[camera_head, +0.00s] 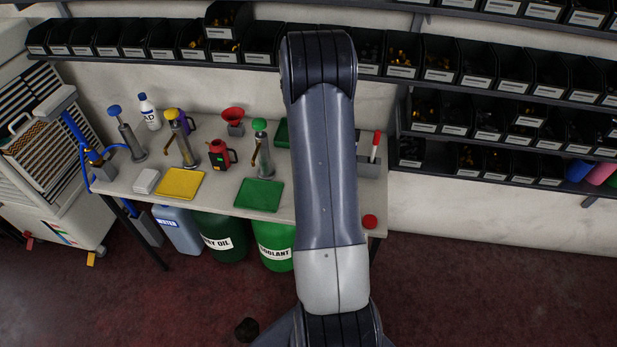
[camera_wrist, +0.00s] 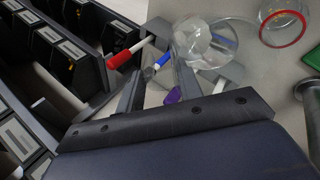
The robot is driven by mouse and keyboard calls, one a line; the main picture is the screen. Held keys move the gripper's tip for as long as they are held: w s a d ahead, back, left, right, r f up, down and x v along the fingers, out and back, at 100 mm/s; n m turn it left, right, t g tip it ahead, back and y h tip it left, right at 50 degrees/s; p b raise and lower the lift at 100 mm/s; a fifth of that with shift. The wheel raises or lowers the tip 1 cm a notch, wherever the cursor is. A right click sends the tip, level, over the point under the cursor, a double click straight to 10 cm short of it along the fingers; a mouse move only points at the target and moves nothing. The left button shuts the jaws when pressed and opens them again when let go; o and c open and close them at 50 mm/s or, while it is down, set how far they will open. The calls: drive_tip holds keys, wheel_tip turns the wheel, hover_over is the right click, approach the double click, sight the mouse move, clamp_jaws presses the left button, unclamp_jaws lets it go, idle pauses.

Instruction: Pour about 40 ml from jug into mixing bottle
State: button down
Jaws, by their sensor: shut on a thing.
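My gripper (camera_wrist: 160,75) is at the far right part of the bench, and my arm hides it in the head view. Its fingers are shut on a clear, see-through vessel (camera_wrist: 205,42), which may be the jug; its outline is hard to make out. Another clear round container with a red ring (camera_wrist: 284,24) stands apart from it, to the right in the wrist view. I cannot tell whether that is the mixing bottle. Any liquid level in the clear vessels is too faint to read.
A red-capped marker (camera_wrist: 124,57) and a blue marker (camera_wrist: 162,60) show close to my fingers. Dark part bins (camera_wrist: 60,45) stand at left in the wrist view. Pump dispensers (camera_head: 182,140), a red can (camera_head: 218,154) and a green tray (camera_head: 259,195) occupy the bench.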

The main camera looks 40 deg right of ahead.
drive_tip(key=shift+w+a+r+h+b, duration=0.2)
drive_tip(key=shift+a+r+h+b, duration=0.25)
drive_tip(key=shift+a+h+b, duration=0.3)
drive_tip(key=shift+a+g+h+b, duration=0.1)
drive_tip(key=shift+g+h+b, duration=0.2)
drive_tip(key=shift+b, duration=0.4)
drive_tip(key=shift+w+a+f+h+b, duration=0.15)
drive_tip(key=shift+a+h+b, duration=0.25)
drive_tip(key=shift+b, duration=0.3)
drive_tip(key=shift+w+a+r+h+b, duration=0.1)
drive_tip(key=shift+a+r+h+b, duration=0.25)
drive_tip(key=shift+h, duration=0.2)
drive_tip(key=shift+g, duration=0.3)
drive_tip(key=shift+d, duration=0.25)
drive_tip(key=shift+a+r+h+b, duration=0.2)
drive_tip(key=shift+r+h+b, duration=0.1)
drive_tip(key=shift+h, duration=0.3)
idle(1.2)
